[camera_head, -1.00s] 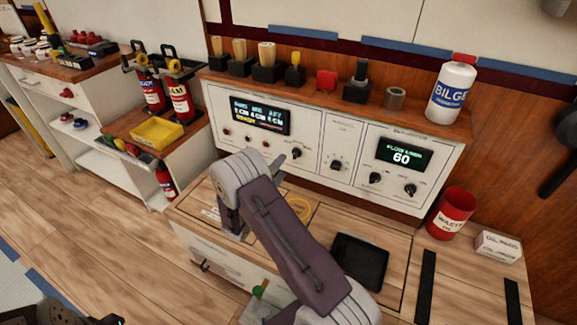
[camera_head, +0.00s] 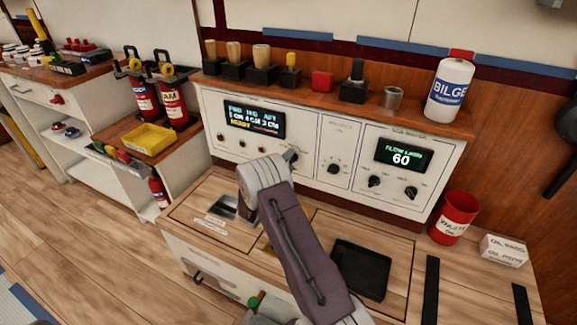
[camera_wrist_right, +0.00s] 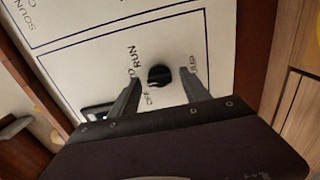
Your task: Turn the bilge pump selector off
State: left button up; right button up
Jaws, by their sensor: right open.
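A black round selector knob (camera_wrist_right: 160,75) sits on a white panel in the right wrist view, with "RUN" and "OFF" printed beside it and another label partly covered. My right gripper (camera_wrist_right: 162,79) is open, with one finger on each side of the knob; I cannot tell whether they touch it. The knob is mostly hidden there. My left gripper is not in view.
A center knob (camera_head: 333,169) and two right-hand knobs (camera_head: 375,181) are nearby. A bilge bottle (camera_head: 449,88) and several handles stand on the shelf above. A red waste bin (camera_head: 453,218) and black tray (camera_head: 361,268) are on the counter.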

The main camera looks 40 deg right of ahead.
grip_shut()
jog(key=n+p, duration=0.2)
jog(key=n, duration=0.6)
jog(key=shift+n, duration=0.7)
dwell(0.4)
grip_release()
